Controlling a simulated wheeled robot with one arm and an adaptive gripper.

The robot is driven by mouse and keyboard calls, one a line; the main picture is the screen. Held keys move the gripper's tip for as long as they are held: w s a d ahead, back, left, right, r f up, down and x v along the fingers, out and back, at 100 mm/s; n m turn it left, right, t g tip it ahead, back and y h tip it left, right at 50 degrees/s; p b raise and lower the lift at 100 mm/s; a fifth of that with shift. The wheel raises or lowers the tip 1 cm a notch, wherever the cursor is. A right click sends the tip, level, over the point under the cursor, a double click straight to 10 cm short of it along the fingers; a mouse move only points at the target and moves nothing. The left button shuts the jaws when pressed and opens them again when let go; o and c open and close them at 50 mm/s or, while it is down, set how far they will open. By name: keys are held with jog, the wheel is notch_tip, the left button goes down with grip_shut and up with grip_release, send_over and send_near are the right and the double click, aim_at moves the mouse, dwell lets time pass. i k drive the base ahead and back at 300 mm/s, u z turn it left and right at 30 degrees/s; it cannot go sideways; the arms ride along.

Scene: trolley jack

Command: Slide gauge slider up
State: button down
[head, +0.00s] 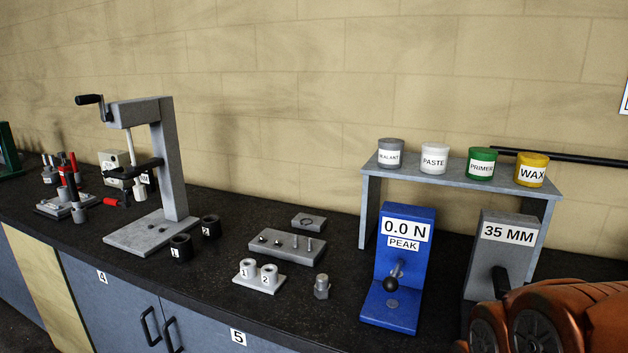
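A grey gauge (514,258) with a label reading 35 MM stands upright on the right of the dark bench in the head view. A black handle (501,280) sticks out from its front, low on the face; it looks like the slider. My orange arm covers the gauge's lower right part and base. My gripper does not show in the view.
A blue gauge (422,245) reading 0.0 N PEAK, with a black knob, stands just left. Behind is a grey shelf (458,174) with several labelled tubs. A grey press (166,165) and small metal parts stand further left on the bench.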

aim_at(500, 276)
jog(key=u, duration=0.15)
jog(key=k, duration=0.3)
jog(key=z, duration=0.4)
jog(key=i, duration=0.25)
jog(key=z, duration=0.5)
